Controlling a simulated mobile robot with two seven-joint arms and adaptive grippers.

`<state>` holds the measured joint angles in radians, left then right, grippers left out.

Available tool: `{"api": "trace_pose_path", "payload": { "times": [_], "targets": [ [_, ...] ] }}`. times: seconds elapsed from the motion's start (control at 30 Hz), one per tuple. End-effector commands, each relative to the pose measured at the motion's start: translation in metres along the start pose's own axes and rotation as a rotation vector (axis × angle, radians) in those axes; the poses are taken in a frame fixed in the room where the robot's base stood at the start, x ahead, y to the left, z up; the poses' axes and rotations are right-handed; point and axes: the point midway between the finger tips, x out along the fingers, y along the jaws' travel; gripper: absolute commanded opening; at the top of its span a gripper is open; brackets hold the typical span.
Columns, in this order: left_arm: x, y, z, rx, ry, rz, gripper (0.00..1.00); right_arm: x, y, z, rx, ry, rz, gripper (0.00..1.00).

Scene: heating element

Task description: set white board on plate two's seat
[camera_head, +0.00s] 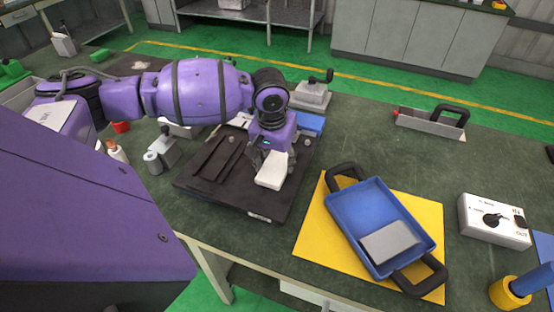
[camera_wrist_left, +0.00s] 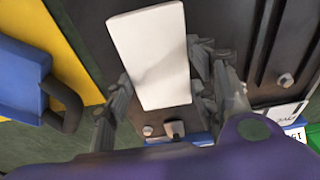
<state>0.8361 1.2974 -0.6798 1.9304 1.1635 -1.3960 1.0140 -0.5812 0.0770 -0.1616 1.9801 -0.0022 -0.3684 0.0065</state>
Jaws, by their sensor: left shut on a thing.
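The white board (camera_head: 272,170) is held in my left gripper (camera_head: 270,160), over the right part of a dark plate (camera_head: 208,200) on the bench. In the left wrist view the white board (camera_wrist_left: 152,55) lies between the two fingers of the left gripper (camera_wrist_left: 160,100), which are shut on its sides. The dark plate (camera_wrist_left: 225,18) lies under it, with dark bars and small bolts on its surface. Whether the board touches the plate cannot be told. The label on the plate's front edge is too small to read. My right gripper is not in view.
A blue tray (camera_head: 365,205) with black handles and a grey slab (camera_head: 390,242) in it stands on a yellow mat (camera_head: 310,240) to the right. A white control box (camera_head: 493,222) stands further right. A metal piece with a black handle (camera_head: 430,124) lies at the back.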

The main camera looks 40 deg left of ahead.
Motion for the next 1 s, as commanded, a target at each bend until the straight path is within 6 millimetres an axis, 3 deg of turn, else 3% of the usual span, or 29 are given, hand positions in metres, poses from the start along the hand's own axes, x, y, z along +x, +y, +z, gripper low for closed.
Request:
{"api": "trace_pose_path", "payload": {
  "times": [0.33, 0.37, 0.5, 0.87, 1.0],
  "targets": [
    [0.001, 0.0, 0.0, -0.001, 0.002, 0.001, 0.26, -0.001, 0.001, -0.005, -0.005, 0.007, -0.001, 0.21],
    [0.001, 0.0, -0.001, -0.001, 0.003, 0.001, 0.55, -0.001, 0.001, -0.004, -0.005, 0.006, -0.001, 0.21],
    [0.002, 0.0, 0.0, 0.0, 0.002, 0.001, 0.71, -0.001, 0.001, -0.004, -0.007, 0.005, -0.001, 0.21],
    [-0.001, 0.0, -0.001, 0.0, 0.003, 0.0, 0.71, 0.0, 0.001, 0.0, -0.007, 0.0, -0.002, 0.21],
    [-0.021, 0.0, -0.002, 0.0, 0.006, 0.002, 0.71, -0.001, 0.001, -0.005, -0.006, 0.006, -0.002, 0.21]
  ]
}}
